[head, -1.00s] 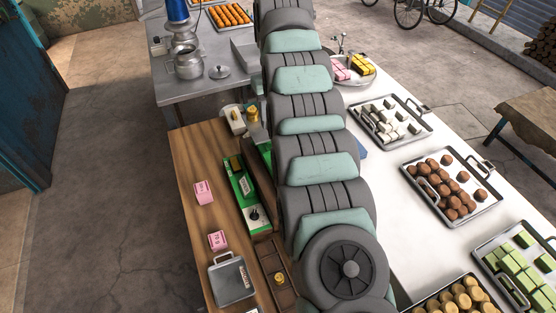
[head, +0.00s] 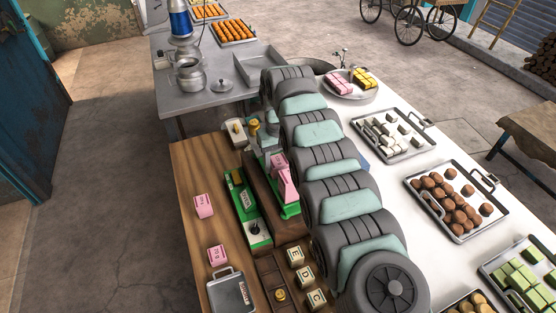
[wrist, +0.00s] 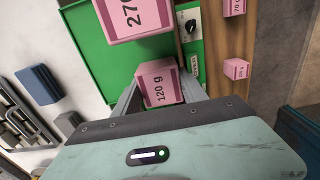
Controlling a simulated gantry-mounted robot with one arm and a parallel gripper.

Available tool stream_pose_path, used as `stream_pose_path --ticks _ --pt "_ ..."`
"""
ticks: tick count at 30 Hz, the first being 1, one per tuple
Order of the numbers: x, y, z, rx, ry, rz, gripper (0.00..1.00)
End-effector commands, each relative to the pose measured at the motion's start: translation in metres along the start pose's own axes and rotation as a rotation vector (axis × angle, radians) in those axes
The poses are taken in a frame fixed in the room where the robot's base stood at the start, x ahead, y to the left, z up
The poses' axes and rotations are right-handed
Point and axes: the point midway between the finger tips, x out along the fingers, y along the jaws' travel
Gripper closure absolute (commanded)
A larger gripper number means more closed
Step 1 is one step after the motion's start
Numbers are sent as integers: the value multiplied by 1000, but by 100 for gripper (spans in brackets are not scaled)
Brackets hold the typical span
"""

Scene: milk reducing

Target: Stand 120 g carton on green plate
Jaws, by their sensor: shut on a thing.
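My gripper (wrist: 160,98) is shut on the pink 120 g carton (wrist: 160,80), which sits between the fingers in the wrist view. In the head view my gripper (head: 273,150) is at the far end of the right green plate (head: 290,209), with a small pink part of the held carton (head: 277,159) showing. A larger pink 270 g carton (head: 286,184) stands on this plate, just nearer the head camera; it also shows in the wrist view (wrist: 132,18). The green plate (wrist: 98,50) lies under both in the wrist view. Whether the held carton's base touches it is unclear.
A green unit with a dial (head: 254,228) stands left of the plate. Two pink cartons, one upper (head: 203,205) and one lower (head: 217,255), lie on the wooden table. Lettered blocks (head: 304,276), a brown weight tray (head: 267,272) and a metal box (head: 230,291) are near the front.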

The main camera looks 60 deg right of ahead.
Motion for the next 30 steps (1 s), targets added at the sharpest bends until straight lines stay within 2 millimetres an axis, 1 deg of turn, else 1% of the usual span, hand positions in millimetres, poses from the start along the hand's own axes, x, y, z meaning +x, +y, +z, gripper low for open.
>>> stream_pose_path --ticks 5,9,10,17,18,25,28,30 --pt "-1 0 -1 0 2 1 95" --pt "3 0 -1 0 2 1 95" --pt "3 0 -1 0 2 1 49" --pt "2 0 -1 0 2 1 30" --pt "2 0 -1 0 2 1 29" --pt "2 0 -1 0 2 1 29" --pt "-4 0 -1 0 4 2 29" --pt "-11 0 -2 -1 7 3 29"
